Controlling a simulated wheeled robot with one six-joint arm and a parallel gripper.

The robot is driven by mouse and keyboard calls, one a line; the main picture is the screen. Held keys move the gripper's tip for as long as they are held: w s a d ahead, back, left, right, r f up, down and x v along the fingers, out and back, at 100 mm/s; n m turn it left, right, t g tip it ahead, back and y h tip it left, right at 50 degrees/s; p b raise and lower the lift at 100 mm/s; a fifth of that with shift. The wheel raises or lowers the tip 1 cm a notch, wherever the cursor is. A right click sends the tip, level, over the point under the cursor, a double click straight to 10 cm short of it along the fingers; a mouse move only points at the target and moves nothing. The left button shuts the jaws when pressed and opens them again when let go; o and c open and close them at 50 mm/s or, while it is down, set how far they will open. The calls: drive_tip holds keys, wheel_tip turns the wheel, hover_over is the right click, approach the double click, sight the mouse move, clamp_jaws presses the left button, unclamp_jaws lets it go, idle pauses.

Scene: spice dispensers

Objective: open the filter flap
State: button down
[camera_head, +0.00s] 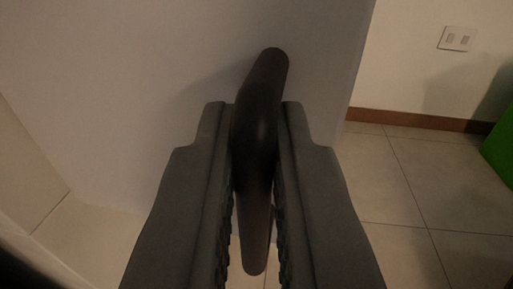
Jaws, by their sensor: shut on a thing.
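A dark, elongated handle (263,90) stands out in front of a pale flat panel (150,60). It is nearly upright in the picture, its top leaning a little to the right. My gripper (258,140) is shut on the dark handle, with one jaw on each side of its middle. The handle's upper end shows above the fingertips and its lower end shows between the jaws. I cannot tell from this view whether the panel is the filter flap. The handle's mount is hidden.
The panel ends at a vertical edge right of my gripper. Beyond it lie a tiled floor (400,185), a brown baseboard (430,121) and a wall with a socket plate (457,38). A green object (499,150) stands at the far right.

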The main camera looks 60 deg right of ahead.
drive_tip(key=shift+w+r, duration=0.1)
drive_tip(key=shift+w, duration=0.05)
drive_tip(key=c, duration=1.6)
unclamp_jaws()
drive_tip(key=v, duration=1.7)
drive_tip(key=shift+a, duration=0.2)
